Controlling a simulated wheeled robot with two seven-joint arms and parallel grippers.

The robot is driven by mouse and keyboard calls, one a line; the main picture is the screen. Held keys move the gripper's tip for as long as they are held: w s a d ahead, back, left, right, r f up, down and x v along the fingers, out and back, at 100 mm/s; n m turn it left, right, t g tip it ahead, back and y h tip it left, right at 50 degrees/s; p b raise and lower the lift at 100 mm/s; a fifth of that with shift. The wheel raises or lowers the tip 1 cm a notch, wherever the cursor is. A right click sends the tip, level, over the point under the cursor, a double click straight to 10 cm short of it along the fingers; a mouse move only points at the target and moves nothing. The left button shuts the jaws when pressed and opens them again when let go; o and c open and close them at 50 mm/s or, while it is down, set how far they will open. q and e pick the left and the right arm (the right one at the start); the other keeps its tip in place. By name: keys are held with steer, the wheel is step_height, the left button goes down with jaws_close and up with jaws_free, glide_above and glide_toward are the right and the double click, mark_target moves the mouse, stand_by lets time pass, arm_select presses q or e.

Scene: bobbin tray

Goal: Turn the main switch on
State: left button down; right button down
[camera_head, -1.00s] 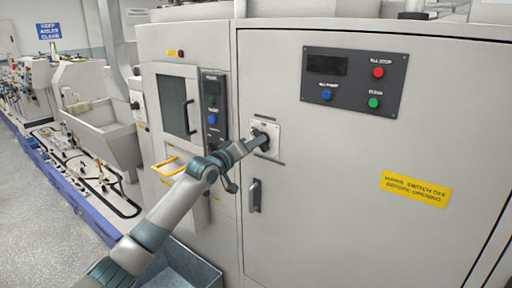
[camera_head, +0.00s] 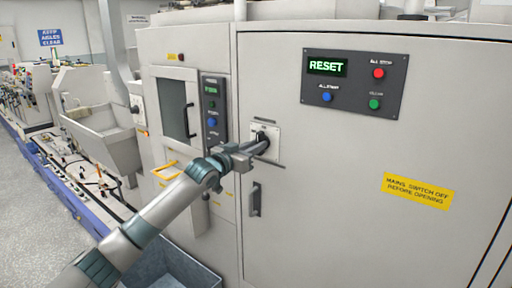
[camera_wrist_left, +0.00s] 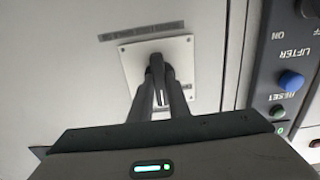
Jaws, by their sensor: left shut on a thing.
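The main switch is a dark handle on a pale square plate (camera_head: 272,130) on the cabinet door; the plate also shows in the left wrist view (camera_wrist_left: 133,62). My left gripper (camera_head: 262,143) reaches it from the left and is shut on the switch handle (camera_wrist_left: 158,80), with one finger on each side. The fingers hide part of the handle in the head view. My right gripper is not in view.
The cabinet door (camera_head: 340,200) carries a pull handle (camera_head: 255,198) below the switch and a yellow warning label (camera_head: 417,191). A narrow button panel (camera_head: 212,108) is left of the switch. A grey bin (camera_head: 170,268) stands below my arm.

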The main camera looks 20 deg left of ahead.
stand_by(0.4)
arm_select(q)
steer(key=c, duration=1.7)
jaws_free()
